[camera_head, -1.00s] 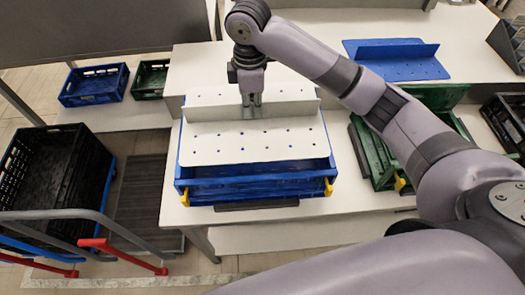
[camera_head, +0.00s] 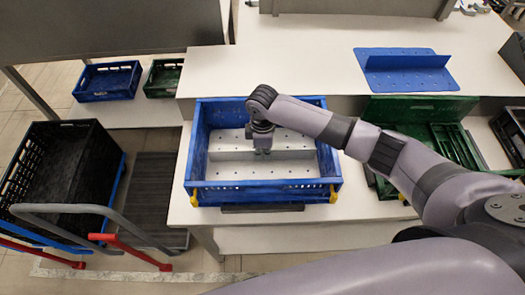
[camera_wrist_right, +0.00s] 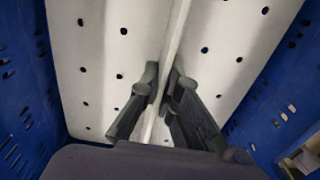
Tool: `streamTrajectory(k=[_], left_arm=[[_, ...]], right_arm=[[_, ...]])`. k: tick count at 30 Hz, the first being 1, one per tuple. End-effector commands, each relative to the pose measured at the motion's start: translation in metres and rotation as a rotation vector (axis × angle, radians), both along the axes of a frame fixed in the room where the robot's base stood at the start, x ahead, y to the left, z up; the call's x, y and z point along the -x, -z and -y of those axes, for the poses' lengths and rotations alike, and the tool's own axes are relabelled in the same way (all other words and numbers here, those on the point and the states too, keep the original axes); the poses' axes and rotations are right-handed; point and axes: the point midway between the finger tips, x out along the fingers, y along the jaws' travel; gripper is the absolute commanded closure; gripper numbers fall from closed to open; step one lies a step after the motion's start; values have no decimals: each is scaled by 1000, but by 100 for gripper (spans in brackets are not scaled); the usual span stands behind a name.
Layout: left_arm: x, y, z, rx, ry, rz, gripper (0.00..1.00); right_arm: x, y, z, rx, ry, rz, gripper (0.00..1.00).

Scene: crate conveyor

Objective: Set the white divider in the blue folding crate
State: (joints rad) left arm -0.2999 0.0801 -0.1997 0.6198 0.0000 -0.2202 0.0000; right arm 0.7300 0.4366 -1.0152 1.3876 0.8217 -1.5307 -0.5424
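The blue folding crate (camera_head: 265,187) stands unfolded on the white table in the head view. The white divider (camera_head: 225,170), a perforated plate with an upright fin, lies inside it between the walls. The divider looks level and low in the crate; whether it rests on the floor all round I cannot tell. My right gripper (camera_head: 263,151) reaches down into the crate at the fin. In the right wrist view its fingers (camera_wrist_right: 165,90) are on both sides of the fin, shut on it, with blue walls left and right. My left gripper is not in view.
A blue divider (camera_head: 405,80) lies on the raised white shelf behind. A green crate (camera_head: 425,108) stands to the right, under my right arm. A black crate (camera_head: 60,180) on a cart is at the left. Small blue (camera_head: 107,82) and green (camera_head: 163,78) crates stand back left.

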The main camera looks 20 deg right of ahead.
Motion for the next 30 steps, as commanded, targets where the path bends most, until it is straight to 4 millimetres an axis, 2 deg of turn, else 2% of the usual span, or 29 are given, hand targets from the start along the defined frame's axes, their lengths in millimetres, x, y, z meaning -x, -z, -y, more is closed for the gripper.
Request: streamTrajectory(k=[11, 12, 20, 30], left_arm=[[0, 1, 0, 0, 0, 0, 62], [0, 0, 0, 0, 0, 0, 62], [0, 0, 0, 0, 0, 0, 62], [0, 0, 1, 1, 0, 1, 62]], right_arm=[[0, 5, -1, -1, 0, 0, 100], [0, 4, 0, -1, -1, 0, 93], [0, 4, 0, -1, 0, 0, 76], [0, 2, 0, -1, 0, 1, 75]])
